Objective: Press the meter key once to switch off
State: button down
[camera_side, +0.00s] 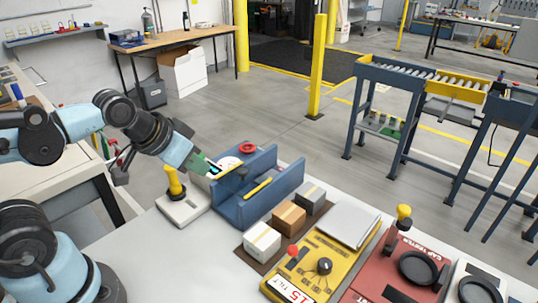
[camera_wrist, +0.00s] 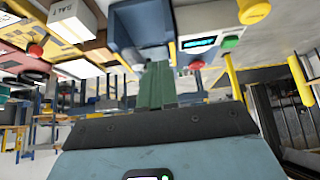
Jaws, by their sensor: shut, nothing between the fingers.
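My gripper (camera_wrist: 155,85) is shut and empty, its green fingers together, and points toward a blue open-topped fixture (camera_wrist: 132,22). In the side view my gripper (camera_side: 212,169) is above the left end of the blue fixture (camera_side: 278,182). A pale unit with a lit display (camera_wrist: 200,43) lies right of the fingertips in the wrist view. It carries a green key (camera_wrist: 231,42), and a red knob (camera_wrist: 196,65) shows beside it. No label shows which key is the meter key. I cannot tell whether the fingers touch anything.
A yellow-handled lever (camera_side: 174,183) stands left of the fixture. Several small boxes (camera_side: 289,217) sit on a brown mat. A yellow box with a black knob (camera_side: 318,262) and a red tester (camera_side: 395,270) stand at the front right. Bare bench shows at the front left.

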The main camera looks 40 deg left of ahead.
jog(key=w+a+r+n+t+y, duration=0.1)
jog(key=w+a+r+n, duration=0.2)
jog(key=a+n, duration=0.2)
jog(key=w+a+r+n+y, duration=0.1)
jog(key=w+a+r+n, duration=0.2)
jog(key=a+n, duration=0.3)
jog(key=shift+w+a+t, duration=0.25)
jog(key=shift+w+t, duration=0.15)
jog(key=shift+f, duration=0.1)
jog(key=shift+f, duration=4.35)
jog(key=shift+f, duration=0.15)
jog(key=shift+f, duration=0.3)
